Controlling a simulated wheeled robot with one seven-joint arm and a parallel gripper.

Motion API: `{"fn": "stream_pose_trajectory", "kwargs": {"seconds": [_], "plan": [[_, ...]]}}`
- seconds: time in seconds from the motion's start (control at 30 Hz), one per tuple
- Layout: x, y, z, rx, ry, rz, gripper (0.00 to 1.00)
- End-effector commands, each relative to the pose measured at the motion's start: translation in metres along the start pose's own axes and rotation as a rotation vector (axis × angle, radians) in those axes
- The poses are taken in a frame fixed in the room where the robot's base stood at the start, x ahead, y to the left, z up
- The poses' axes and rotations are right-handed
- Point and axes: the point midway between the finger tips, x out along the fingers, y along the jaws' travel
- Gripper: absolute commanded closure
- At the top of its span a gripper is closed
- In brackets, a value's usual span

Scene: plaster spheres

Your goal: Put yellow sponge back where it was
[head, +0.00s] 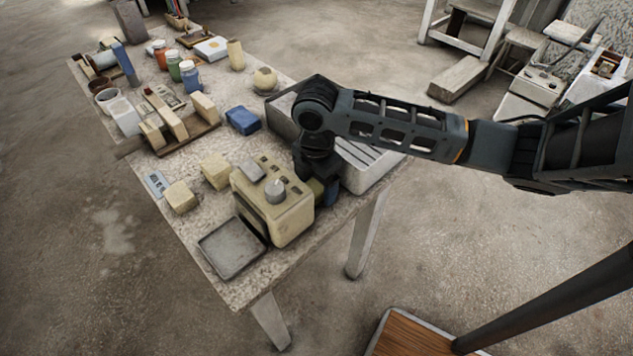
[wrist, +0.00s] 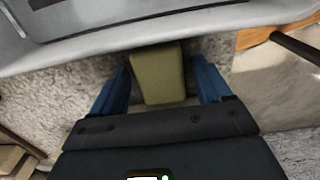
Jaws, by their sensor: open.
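A yellow-olive block that looks like the yellow sponge (wrist: 158,75) lies between the two blue fingers of my gripper (wrist: 162,88) in the wrist view. There is a gap on each side of it, so the fingers are open around it and do not grip it. In the head view my gripper (head: 322,188) points down between the cream box-shaped appliance and the grey sink. Only a small part of the sponge (head: 316,188) shows there, beside a blue finger. Its lower end is hidden by my gripper in the wrist view.
The cream appliance (head: 285,217) stands close on the left of my gripper. The grey sink (head: 373,176) is close on the right; its rim (wrist: 90,54) crosses the wrist view. A blue block (head: 243,120), cream blocks (head: 215,171) and a grey tray (head: 229,252) share the table.

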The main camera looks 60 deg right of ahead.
Motion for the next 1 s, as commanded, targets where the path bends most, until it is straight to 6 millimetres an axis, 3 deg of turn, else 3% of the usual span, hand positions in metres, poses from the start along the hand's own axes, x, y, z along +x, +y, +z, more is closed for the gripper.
{"fn": "stream_pose_trajectory", "kwargs": {"seconds": [0.33, 0.8, 1.0], "plan": [[-0.011, 0.001, 0.000, -0.001, 0.000, 0.002, 0.23], [-0.099, 0.001, 0.000, -0.002, 0.000, 0.003, 0.23], [-0.119, 0.000, 0.000, 0.000, -0.001, 0.001, 0.23]]}}
